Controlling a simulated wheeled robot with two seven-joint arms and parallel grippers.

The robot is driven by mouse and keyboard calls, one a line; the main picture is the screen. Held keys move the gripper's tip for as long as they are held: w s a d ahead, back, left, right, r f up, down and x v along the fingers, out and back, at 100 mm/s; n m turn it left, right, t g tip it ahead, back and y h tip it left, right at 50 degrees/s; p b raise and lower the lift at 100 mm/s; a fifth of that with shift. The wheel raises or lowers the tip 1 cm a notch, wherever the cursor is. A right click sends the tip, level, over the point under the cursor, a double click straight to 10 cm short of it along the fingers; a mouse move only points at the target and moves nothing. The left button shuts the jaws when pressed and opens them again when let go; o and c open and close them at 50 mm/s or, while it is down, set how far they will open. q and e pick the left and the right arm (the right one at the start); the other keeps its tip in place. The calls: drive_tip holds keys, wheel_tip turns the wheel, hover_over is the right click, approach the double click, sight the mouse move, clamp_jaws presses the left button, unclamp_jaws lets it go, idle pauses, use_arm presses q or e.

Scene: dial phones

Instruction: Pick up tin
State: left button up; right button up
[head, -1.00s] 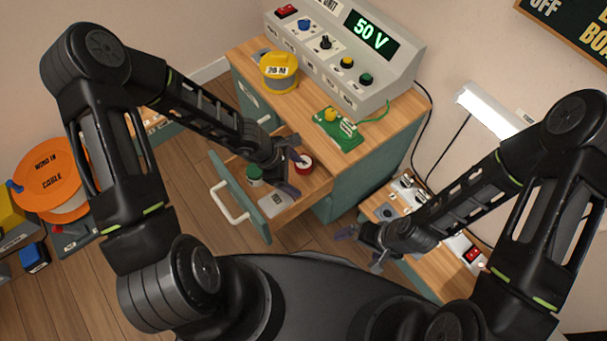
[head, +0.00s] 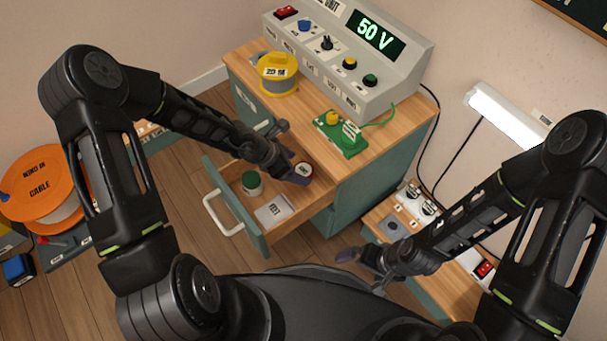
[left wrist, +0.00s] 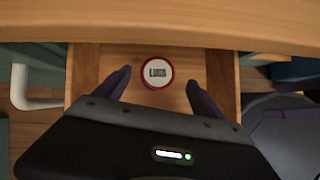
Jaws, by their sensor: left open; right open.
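A round tin with a red rim and a pale labelled lid (left wrist: 157,73) lies in the open drawer in the left wrist view. In the head view the red-rimmed tin (head: 304,170) shows at the drawer's inner end, partly hidden by my left gripper. My left gripper (head: 295,153) is open, with its fingers over the drawer beside the tin. In the left wrist view the left fingers (left wrist: 158,90) stand apart, one on either side of the tin and a little short of it. My right gripper (head: 361,270) is open and empty near the low right bench.
The drawer (head: 262,240) also holds a green-sided container (head: 251,183) and a flat labelled card (head: 273,211). The cabinet top (head: 245,57) above the drawer's inner end carries a yellow spool (head: 278,73), a green board (head: 341,133) and a control unit (head: 318,62).

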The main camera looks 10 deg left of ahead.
sight(303, 170)
use_arm(q)
drive_tip(key=b+x, duration=0.2)
drive_tip(key=x, duration=0.2)
drive_tip(key=shift+a+f+b, duration=0.15)
drive_tip(key=shift+f+b, duration=0.1)
drive_tip(key=shift+b, duration=0.15)
drive_tip(key=shift+w+d+f, duration=0.25)
drive_tip(key=shift+w+f, duration=0.05)
drive_tip(key=shift+f, duration=0.05)
drive_tip(key=c, duration=1.5)
